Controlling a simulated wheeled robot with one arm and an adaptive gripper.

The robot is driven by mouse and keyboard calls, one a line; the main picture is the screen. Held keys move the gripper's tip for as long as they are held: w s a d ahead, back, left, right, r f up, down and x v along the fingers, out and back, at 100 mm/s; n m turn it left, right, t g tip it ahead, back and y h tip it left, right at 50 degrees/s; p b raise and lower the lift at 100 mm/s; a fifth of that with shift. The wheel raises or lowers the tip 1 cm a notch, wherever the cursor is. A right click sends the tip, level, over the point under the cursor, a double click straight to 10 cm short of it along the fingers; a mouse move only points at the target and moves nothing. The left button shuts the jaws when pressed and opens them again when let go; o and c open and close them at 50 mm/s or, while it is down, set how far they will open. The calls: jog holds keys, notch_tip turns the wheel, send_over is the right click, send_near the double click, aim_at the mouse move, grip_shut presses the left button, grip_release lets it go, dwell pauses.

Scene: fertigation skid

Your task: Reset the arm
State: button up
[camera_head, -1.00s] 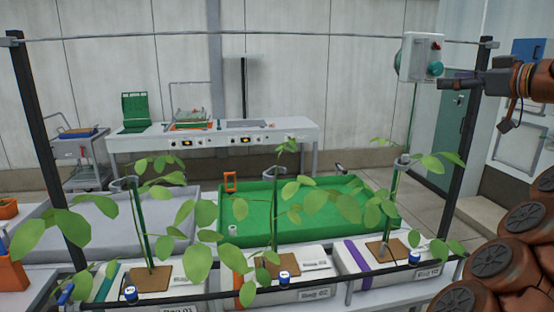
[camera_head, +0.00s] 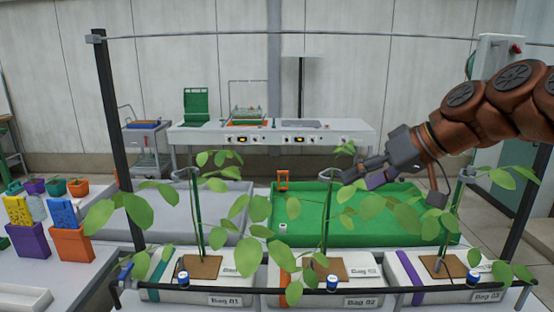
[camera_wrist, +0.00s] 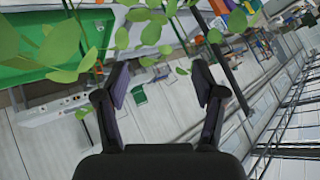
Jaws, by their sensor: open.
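My gripper (camera_head: 362,178) is at the end of my brown arm, which reaches in from the right in the head view. It is above the right part of the green tray (camera_head: 388,228), close to the leaves of the middle plant (camera_head: 327,215). I cannot tell whether it touches them. In the wrist view my gripper (camera_wrist: 161,88) shows two dark fingers spread apart with nothing between them. Leaves hang in front of and above the fingers there.
Grow bags (camera_head: 213,290) with tall plants stand in a row along the front rail. A black post (camera_head: 110,130) and a top wire (camera_head: 200,36) frame them. A control box (camera_head: 498,55) hangs at the upper right. Orange and purple pots (camera_head: 72,243) stand at the left. A white bench (camera_head: 215,140) is behind.

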jog(key=s+a+f+m+g+h, duration=0.1)
jog(key=s+a+f+g+h, duration=0.1)
jog(key=s+f, duration=0.6)
jog(key=s+a+f+m+g+h, duration=0.1)
jog(key=s+a+f+g+h, duration=0.15)
jog(key=s+f, duration=0.5)
jog(key=s+d+f+m+g+h, duration=0.1)
jog(key=s+d+f, duration=0.2)
jog(key=s+f, duration=0.3)
jog(key=s+d+f+m+g+h, duration=0.1)
jog(key=s+d+f+g+h, duration=0.1)
jog(key=s+f, duration=0.4)
jog(key=s+d, duration=0.1)
jog(key=s, duration=0.3)
jog(key=shift+f, duration=0.4)
jog(key=shift+s, duration=0.1)
